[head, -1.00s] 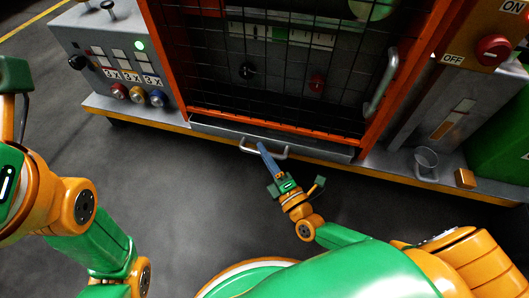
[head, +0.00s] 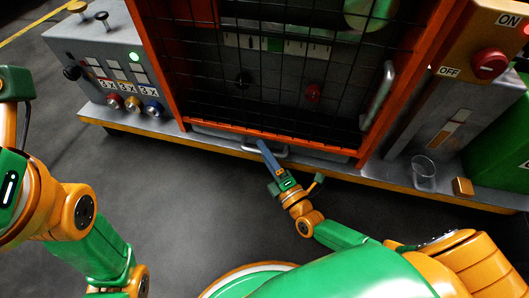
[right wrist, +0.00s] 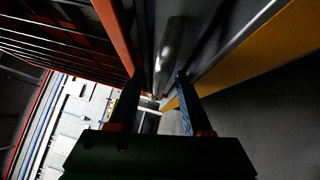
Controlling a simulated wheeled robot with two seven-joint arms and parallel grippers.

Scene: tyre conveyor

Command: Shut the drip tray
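The drip tray (head: 222,134) is a low grey drawer under the caged machine, with a silver bar handle (head: 278,154) on its front. Only a thin strip of its front shows below the orange frame. My right gripper (head: 263,147) reaches the handle from the front, its blue fingers over the handle's middle. In the right wrist view the fingers stand apart with a gap between them, and a silver bar (right wrist: 168,45) shows beyond the gap. Whether the fingers touch the handle is unclear. My left gripper's fingers are out of view; only its arm shows at the left.
The orange-framed mesh cage (head: 270,133) rises above the tray, with a door handle (head: 378,95) at its right. A clear cup (head: 424,174) and small orange block (head: 462,187) stand on the ledge at the right. The button panel (head: 115,75) is at the left. The floor in front is clear.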

